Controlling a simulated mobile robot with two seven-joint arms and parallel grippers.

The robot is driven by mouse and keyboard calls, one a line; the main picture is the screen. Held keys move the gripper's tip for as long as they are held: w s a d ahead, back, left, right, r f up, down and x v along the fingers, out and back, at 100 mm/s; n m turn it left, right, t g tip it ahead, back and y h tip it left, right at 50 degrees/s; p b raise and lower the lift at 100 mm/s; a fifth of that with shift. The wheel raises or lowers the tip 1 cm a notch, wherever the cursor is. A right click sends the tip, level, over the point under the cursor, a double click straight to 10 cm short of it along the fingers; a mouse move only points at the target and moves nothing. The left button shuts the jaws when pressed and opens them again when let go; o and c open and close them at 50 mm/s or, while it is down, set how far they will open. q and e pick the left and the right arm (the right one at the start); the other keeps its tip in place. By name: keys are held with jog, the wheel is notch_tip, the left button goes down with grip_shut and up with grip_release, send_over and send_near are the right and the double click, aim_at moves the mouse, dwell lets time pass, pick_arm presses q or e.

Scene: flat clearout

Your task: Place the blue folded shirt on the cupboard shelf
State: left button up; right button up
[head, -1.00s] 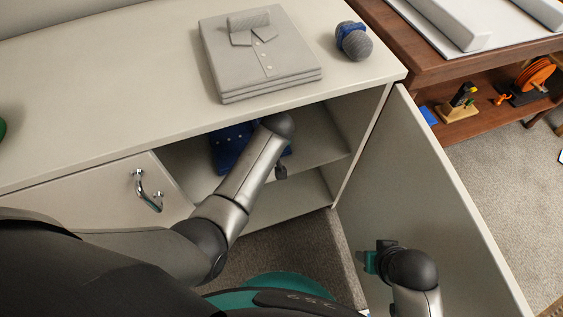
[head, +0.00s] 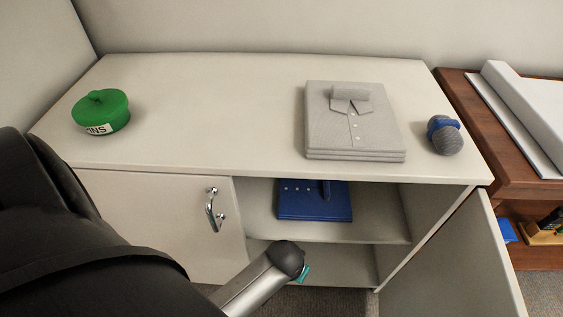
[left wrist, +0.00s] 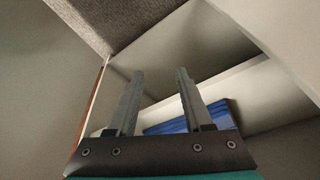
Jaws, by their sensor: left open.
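The blue folded shirt (head: 312,205) lies on the upper shelf (head: 375,229) inside the open cupboard, under the worktop. My left gripper (left wrist: 160,75) is open with nothing between its fingers. It is outside the cupboard front and apart from the shirt. In the left wrist view the stacked edge of the blue shirt (left wrist: 221,113) shows beyond the fingers. In the head view my left wrist hides most of the gripper, leaving only a teal part visible. My right gripper is not in view.
A grey folded shirt (head: 352,125), a grey and blue ball-like object (head: 444,135) and a green lidded item (head: 101,111) stand on the worktop (head: 220,110). The right cupboard door (head: 455,265) stands open. The left door (head: 150,215) is closed. The shelf has free room right of the shirt.

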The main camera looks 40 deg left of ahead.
pick_arm(q)
jog(key=s+r+m+h, duration=0.1)
jog(key=s+m, duration=0.1)
jog(key=s, duration=0.4)
jog(key=shift+d+m, duration=0.3)
jog(key=shift+m, duration=0.1)
